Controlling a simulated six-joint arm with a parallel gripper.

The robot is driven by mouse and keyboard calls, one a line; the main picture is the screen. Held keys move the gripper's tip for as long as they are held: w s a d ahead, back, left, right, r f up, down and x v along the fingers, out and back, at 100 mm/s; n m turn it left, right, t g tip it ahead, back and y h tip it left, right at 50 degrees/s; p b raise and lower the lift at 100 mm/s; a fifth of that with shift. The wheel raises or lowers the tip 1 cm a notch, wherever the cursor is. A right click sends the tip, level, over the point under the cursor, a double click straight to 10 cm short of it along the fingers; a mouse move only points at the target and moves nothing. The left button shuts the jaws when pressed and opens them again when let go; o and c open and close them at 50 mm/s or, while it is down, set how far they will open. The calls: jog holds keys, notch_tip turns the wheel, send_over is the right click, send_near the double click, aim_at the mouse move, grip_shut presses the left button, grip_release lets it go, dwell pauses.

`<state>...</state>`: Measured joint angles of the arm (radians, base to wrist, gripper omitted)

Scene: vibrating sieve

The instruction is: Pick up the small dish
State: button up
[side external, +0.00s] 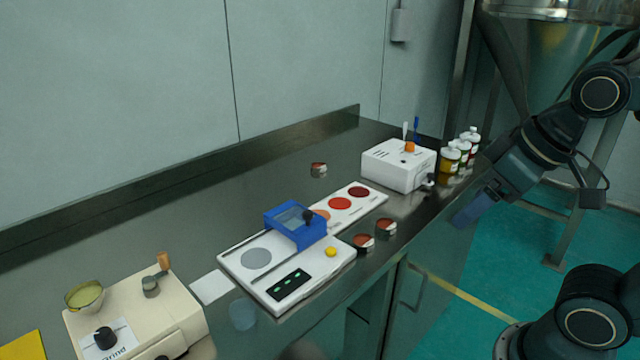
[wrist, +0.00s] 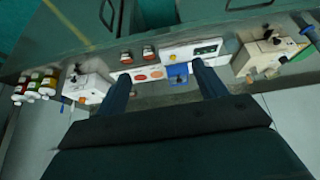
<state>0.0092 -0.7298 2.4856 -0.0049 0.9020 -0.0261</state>
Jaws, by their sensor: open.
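Three small dishes with reddish-brown contents are on the steel bench. Two sit close together at the front edge, a left one (side external: 363,242) and a right one (side external: 386,227); the third (side external: 319,169) stands alone farther back. The front pair also shows in the wrist view, as one dish (wrist: 126,57) and its neighbour (wrist: 148,52). I cannot tell which one the task means. My gripper (side external: 470,208) is at the right, apart from all the dishes, beyond the bench's front edge. In the wrist view its two fingers (wrist: 163,88) are spread with nothing between them.
A white sieve panel (side external: 329,262) with a blue frame (side external: 296,224) and coloured discs lies mid-bench. A white box (side external: 399,164) and several bottles (side external: 461,150) stand right. A cream grinder (side external: 140,310) with a bowl (side external: 84,296) is left. The back bench surface is mostly clear.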

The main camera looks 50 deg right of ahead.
jog(key=w+d+n+g, duration=0.2)
jog(key=w+d+n, duration=0.15)
jog(key=w, duration=0.35)
jog(key=w+d+n+g, duration=0.1)
jog(key=w+d+n, duration=0.25)
jog(key=w, duration=0.35)
jog(key=w+d+f+n+g+y, duration=0.1)
jog(key=w+d+f+n+g, duration=0.1)
jog(key=w+d+f+n, duration=0.4)
jog(key=w+d+f, duration=0.2)
jog(key=d+f, duration=0.1)
jog(key=d, duration=0.2)
jog(key=shift+w+f+y, duration=0.3)
jog(key=shift+w+f, duration=0.05)
send_over(386, 226)
jog(key=s, duration=0.1)
jog(key=shift+d+f, duration=0.2)
jog(key=shift+f, duration=1.95)
jog(key=shift+d+f, duration=0.2)
jog(key=shift+f, duration=1.9)
jog(key=shift+f, duration=0.1)
